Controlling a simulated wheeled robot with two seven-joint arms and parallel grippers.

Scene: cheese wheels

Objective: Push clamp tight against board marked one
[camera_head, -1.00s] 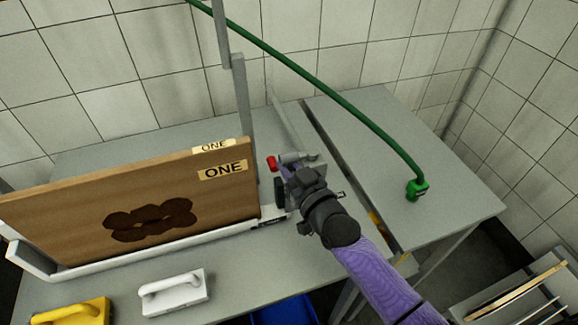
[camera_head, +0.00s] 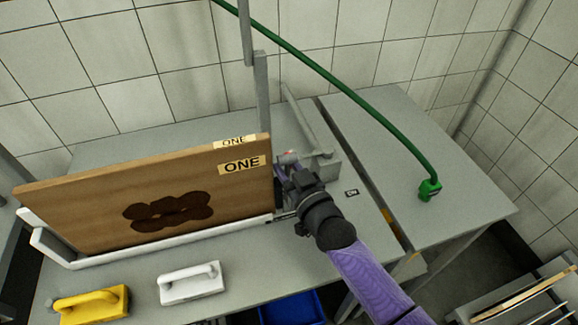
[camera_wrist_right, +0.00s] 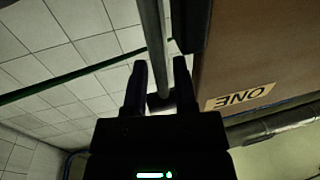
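The brown board marked ONE (camera_head: 100,207) stands upright in a white rail (camera_head: 180,245), with a dark patch on its face; its label also shows upside down in the right wrist view (camera_wrist_right: 240,97). A grey clamp-like fitting (camera_head: 327,168) with a bit of red (camera_head: 289,153) sits just right of the board, partly hidden by my right gripper (camera_head: 281,180). That gripper is close beside the board's right edge; contact cannot be told. In the wrist view its two fingers (camera_wrist_right: 160,85) stand apart, with a dark piece between them. My left gripper is out of view.
A grey upright post (camera_head: 262,95) rises behind the board's right end. A green hose (camera_head: 340,85) runs to a green nozzle (camera_head: 429,190) on the right table. A white handled block (camera_head: 192,284) and a yellow one (camera_head: 92,305) lie in front. A gap separates the two tables.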

